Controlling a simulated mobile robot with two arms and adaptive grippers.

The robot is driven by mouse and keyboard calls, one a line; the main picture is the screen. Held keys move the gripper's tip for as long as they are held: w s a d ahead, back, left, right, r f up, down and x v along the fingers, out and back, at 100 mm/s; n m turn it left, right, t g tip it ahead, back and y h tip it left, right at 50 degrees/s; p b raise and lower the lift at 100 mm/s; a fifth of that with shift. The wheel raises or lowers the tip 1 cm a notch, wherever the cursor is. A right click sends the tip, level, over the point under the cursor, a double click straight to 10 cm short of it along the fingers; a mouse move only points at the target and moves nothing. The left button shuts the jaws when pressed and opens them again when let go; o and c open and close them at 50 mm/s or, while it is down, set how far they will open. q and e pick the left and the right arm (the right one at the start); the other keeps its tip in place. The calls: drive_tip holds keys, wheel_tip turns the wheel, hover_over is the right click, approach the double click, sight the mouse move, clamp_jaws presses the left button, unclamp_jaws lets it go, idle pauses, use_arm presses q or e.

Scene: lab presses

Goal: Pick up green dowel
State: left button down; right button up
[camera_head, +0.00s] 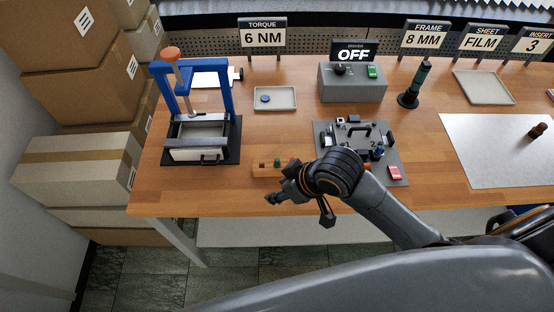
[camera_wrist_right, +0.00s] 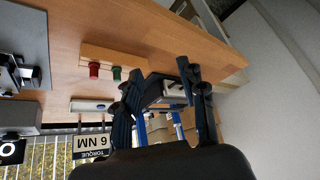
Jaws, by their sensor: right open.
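The green dowel (camera_head: 277,163) stands upright in a wooden block (camera_head: 259,170) near the table's front edge, left of centre. In the right wrist view the green dowel (camera_wrist_right: 117,74) shows beside a red dowel (camera_wrist_right: 94,70) in the same block (camera_wrist_right: 138,62). My right gripper (camera_head: 296,203) is open and empty, in front of the block in the head view and partly covering its right part. In the wrist view its spread fingers (camera_wrist_right: 162,100) have nothing between them, and the green dowel is just left of the left finger. My left gripper is not in view.
A blue-framed press (camera_head: 187,100) stands behind and left of the block. A grey fixture plate (camera_head: 395,168) with parts lies to the right. A small tray (camera_head: 275,106), a driver box (camera_head: 350,90) and a dark green driver (camera_head: 415,85) stand farther back. Boxes are stacked at left.

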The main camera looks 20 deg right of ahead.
drive_tip(key=w+d+r+n, duration=0.2)
drive_tip(key=w+r, duration=0.1)
drive_tip(key=w, duration=0.2)
drive_tip(key=m+g+h, duration=0.1)
approach(277, 159)
drive_tip(key=p+x, duration=0.1)
drive_tip(key=x, duration=0.2)
drive_tip(key=shift+s+f+p, duration=0.1)
drive_tip(key=shift+f+p, duration=0.2)
drive_tip(key=shift+a+f+p, duration=0.2)
drive_tip(key=shift+f+p, duration=0.15)
drive_tip(key=shift+p, duration=0.05)
drive_tip(key=x, duration=0.1)
drive_tip(key=p+x, duration=0.1)
drive_tip(key=x, duration=0.1)
drive_tip(key=shift+w+f, duration=0.1)
drive_tip(key=shift+w, duration=0.25)
drive_tip(key=shift+w+a+f, duration=0.1)
drive_tip(key=shift+w+f, duration=0.05)
drive_tip(key=shift+f, duration=0.35)
clamp_jaws()
